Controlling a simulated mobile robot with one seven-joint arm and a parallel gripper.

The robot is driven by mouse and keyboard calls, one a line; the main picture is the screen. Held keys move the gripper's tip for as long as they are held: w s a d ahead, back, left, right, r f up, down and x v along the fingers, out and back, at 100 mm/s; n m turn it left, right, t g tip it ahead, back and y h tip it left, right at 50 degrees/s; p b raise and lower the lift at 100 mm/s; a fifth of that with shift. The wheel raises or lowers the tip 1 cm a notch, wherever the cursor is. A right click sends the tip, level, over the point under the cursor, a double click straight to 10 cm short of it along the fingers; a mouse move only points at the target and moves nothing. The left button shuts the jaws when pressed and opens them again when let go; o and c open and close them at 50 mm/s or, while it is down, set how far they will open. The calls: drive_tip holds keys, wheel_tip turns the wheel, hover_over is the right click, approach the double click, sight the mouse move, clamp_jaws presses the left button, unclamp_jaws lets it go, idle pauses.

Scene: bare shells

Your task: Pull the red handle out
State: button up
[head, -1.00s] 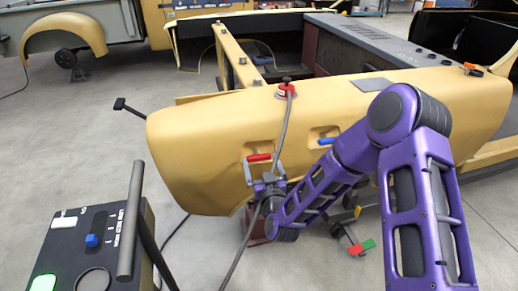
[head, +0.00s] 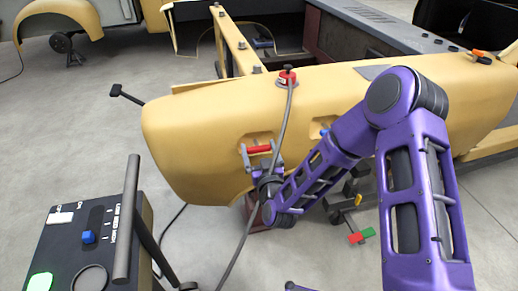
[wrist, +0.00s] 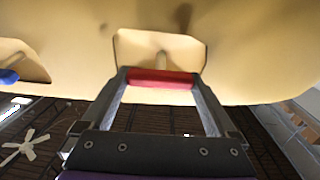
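The red handle (head: 258,149) is a short bar at a recess in the front of the tan shell (head: 190,140). In the wrist view the red handle (wrist: 160,76) lies crosswise between my fingertips, standing out from the recess (wrist: 140,45) with a pale stem behind it. My gripper (wrist: 160,84) has one finger at each end of the bar, and both appear to touch it. In the head view my gripper (head: 260,153) reaches up to the handle from below.
A blue handle (head: 325,131) sits in a recess to the right, partly behind my arm. A red-based knob (head: 288,77) is on top of the shell, with a grey cable hanging past my gripper. A control box (head: 85,240) stands at lower left.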

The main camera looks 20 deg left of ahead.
clamp_jaws()
drive_tip(key=shift+s+d+b, duration=0.15)
drive_tip(key=shift+s+b, duration=0.2)
drive_tip(key=shift+s, duration=0.1)
drive_tip(key=shift+s+d+r, duration=0.2)
drive_tip(key=shift+s+d, duration=0.2)
drive_tip(key=shift+s, duration=0.25)
drive_tip(key=o, duration=0.7)
unclamp_jaws()
drive_tip(key=shift+c, duration=0.2)
